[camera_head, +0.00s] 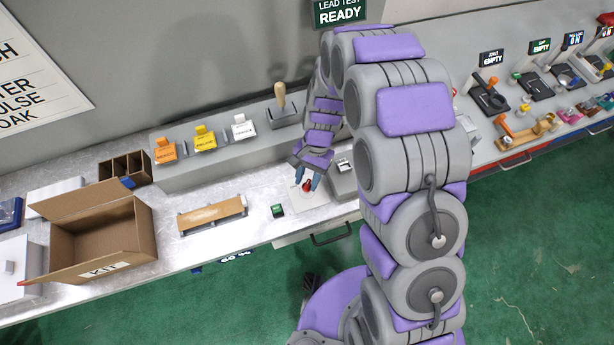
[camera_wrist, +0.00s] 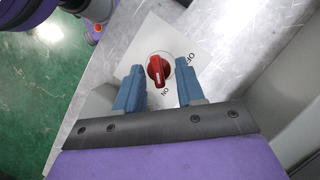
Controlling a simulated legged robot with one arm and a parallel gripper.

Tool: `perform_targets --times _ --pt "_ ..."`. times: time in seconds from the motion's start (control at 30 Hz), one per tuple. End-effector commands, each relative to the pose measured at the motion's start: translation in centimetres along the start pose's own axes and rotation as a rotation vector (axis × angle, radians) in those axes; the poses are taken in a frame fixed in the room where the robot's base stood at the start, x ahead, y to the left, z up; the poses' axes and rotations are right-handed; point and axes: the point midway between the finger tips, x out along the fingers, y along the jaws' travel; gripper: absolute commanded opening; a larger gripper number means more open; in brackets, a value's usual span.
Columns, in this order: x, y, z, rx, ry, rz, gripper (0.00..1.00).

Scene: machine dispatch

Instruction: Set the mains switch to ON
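The mains switch is a red rotary knob (camera_wrist: 160,70) on a white plate (camera_wrist: 200,45) with OFF and ON printed on it. In the wrist view its raised handle runs roughly up and down, with the lower end near the ON print. I cannot tell which end is the pointer. My gripper (camera_wrist: 159,72) is open, its blue fingers on either side of the knob with visible gaps. In the head view the knob (camera_head: 307,187) shows red between the fingers of my gripper (camera_head: 306,178), low over the bench.
An open cardboard box (camera_head: 100,235) and a wooden-topped block (camera_head: 212,214) stand left on the bench. A raised grey ledge behind holds orange, yellow and white tags and a lever (camera_head: 281,97). A grey box (camera_head: 343,180) stands close right of the switch.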

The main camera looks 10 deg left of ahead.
Motion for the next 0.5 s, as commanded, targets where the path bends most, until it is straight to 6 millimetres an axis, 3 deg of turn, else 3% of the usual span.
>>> perform_targets --times 0.17,0.5 --pt "-1.4 0.0 -0.1 -0.001 0.004 -0.003 0.38" --pt "-8.7 -0.2 -0.2 0.000 0.008 -0.005 0.38"
